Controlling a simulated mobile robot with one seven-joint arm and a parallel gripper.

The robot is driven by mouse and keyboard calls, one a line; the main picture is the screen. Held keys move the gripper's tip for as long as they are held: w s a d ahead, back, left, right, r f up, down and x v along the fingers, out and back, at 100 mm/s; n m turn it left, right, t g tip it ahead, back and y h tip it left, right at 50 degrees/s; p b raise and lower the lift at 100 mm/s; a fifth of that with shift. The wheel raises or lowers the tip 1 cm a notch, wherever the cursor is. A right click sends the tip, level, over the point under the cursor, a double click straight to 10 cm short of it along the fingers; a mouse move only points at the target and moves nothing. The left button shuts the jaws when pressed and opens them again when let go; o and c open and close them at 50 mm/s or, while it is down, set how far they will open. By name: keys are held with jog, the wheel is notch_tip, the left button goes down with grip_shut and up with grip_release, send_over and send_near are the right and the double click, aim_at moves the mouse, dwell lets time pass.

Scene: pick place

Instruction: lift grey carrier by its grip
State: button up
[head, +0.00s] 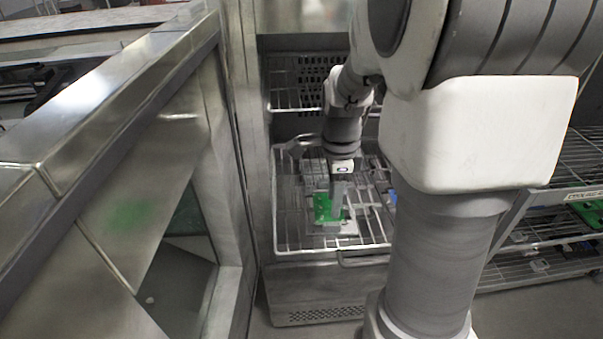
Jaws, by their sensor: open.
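My gripper (338,187) is at the end of my arm, pointing down over the wire rack. It is open, though its fingers are small in the head view and hard to tell from the grey upright part below. The grey carrier (347,229) seems to be the light grey piece lying on the rack directly below, beside and under a green board (323,207). Its grip is partly hidden by my gripper. I cannot tell whether the fingers touch it or stand around it.
The wire rack (293,226) has raised edges and a metal wall close on its left. A small blue item (392,197) lies at its right, partly behind my arm. More wire shelves (545,257) with loose items stand at the far right.

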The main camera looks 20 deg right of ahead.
aim_at(332, 223)
jog(key=shift+s+f+p, duration=0.1)
jog(key=shift+f+p, duration=0.2)
jog(key=shift+f, duration=3.25)
jog(key=shift+c, duration=0.3)
grip_shut()
